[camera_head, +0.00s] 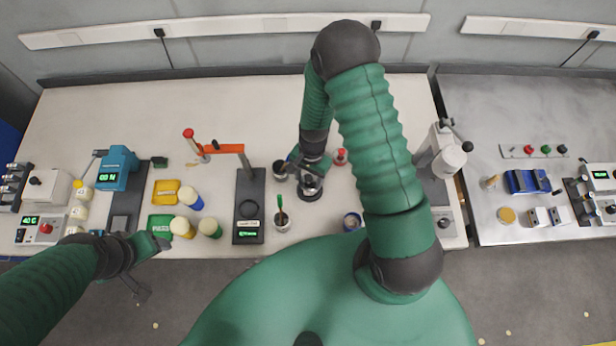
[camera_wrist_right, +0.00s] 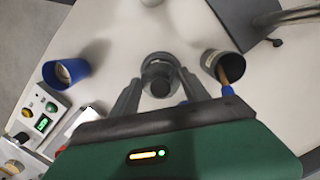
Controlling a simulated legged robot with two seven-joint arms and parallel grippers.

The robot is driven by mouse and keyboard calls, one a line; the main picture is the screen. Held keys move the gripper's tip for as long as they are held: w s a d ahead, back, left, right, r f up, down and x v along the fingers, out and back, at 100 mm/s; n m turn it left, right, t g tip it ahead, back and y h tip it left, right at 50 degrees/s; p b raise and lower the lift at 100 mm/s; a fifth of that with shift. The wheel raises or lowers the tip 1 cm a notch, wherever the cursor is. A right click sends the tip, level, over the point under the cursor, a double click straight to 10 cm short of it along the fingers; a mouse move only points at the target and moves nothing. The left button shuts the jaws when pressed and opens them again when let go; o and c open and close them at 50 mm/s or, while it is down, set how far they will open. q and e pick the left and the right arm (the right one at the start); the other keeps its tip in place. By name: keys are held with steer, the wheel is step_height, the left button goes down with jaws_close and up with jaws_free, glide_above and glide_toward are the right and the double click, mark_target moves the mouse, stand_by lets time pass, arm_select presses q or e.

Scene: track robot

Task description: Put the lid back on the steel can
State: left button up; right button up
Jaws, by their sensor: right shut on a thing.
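My right gripper (camera_head: 311,174) points down over the middle of the bench, with its fingers closed around a round grey piece that looks like the lid (camera_wrist_right: 158,70). The steel can (camera_head: 310,190) shows partly below the fingers in the head view. The gripper hides much of both, so I cannot tell whether the lid touches the can's rim. My left gripper (camera_head: 148,266) is at the bench's front edge on the left, with its fingers apart and nothing visible between them.
A pot with a green-handled brush (camera_head: 282,222), a blue cup (camera_head: 352,221) and a red-topped piece (camera_head: 340,157) stand close by. A dark pot (camera_wrist_right: 222,66) is right beside the fingers. A black device with an orange arm (camera_head: 248,205) stands to the left.

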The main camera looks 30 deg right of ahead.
steer(key=o, duration=1.5)
steer(key=shift+o, duration=0.5)
steer(key=o, duration=0.4)
steer(key=shift+r, duration=0.15)
step_height(320, 180, up, 7)
steer(key=p, duration=0.6)
jaws_close()
